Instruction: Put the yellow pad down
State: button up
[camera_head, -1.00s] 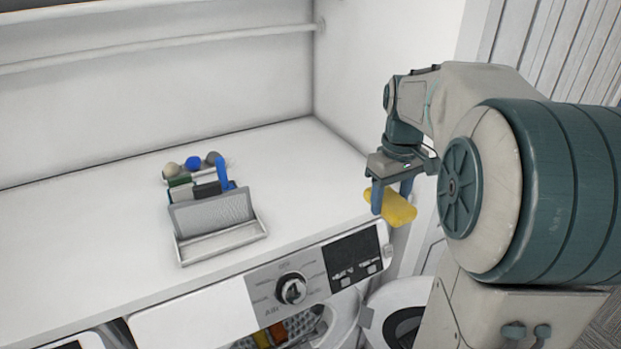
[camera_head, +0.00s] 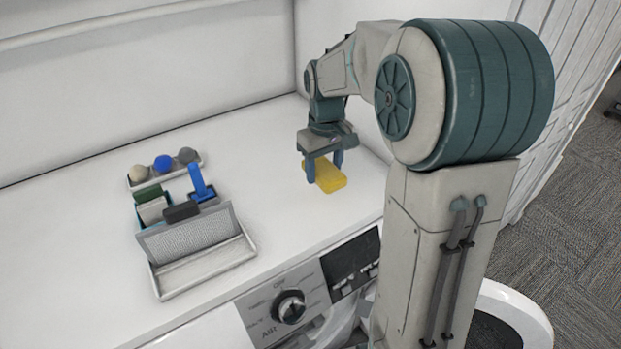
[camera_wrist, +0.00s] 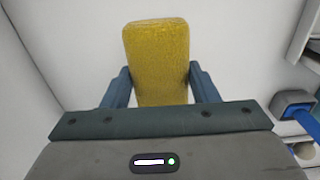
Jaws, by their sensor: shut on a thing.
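The yellow pad (camera_head: 328,177) is a soft-looking block between the fingers of my gripper (camera_head: 323,172), over the right part of the white countertop (camera_head: 270,215). My gripper is shut on it and points down. In the wrist view the pad (camera_wrist: 158,60) sticks out past both blue fingers of my gripper (camera_wrist: 161,88). I cannot tell whether the pad touches the countertop or hangs just above it.
A white holder (camera_head: 205,268) with a mesh panel, a blue-handled brush (camera_head: 198,183) and small blocks stands to the left. Behind it, a small tray holds three balls (camera_head: 162,163). An appliance with a dial (camera_head: 289,306) is below the front edge. Counter around the pad is clear.

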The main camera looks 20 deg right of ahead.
aim_at(312, 194)
jog(key=shift+w+a+f, duration=0.4)
jog(key=shift+a+f, duration=0.05)
jog(key=shift+a, duration=0.2)
jog(key=shift+w+a+f, duration=0.35)
jog(key=shift+a+f, duration=0.1)
jog(key=shift+a, duration=0.15)
jog(key=shift+f+p, duration=0.7)
jog(key=shift+f, duration=1.3)
jog(key=shift+f, duration=0.15)
jog(key=o, duration=1.1)
jog(key=shift+c, duration=0.2)
